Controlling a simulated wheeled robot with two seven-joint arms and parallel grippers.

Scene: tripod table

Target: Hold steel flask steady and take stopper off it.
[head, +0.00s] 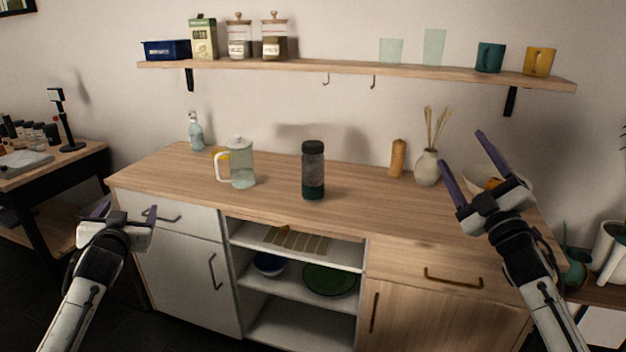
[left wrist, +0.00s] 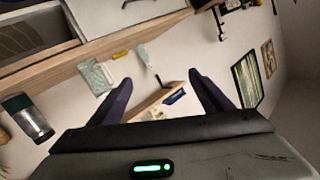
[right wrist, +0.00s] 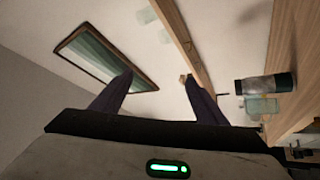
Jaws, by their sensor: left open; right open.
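The flask also shows at the left edge of the left wrist view (left wrist: 28,118) and at the right of the right wrist view (right wrist: 264,85). My left gripper (head: 127,211) is open and empty, in front of the counter's left end and well left of the flask. My right gripper (head: 461,148) is open and empty, raised over the counter's right part, well right of the flask.
A glass pitcher (head: 241,166) stands left of the flask. A shelf (head: 340,69) with jars and cups hangs above. The counter around the flask is clear.

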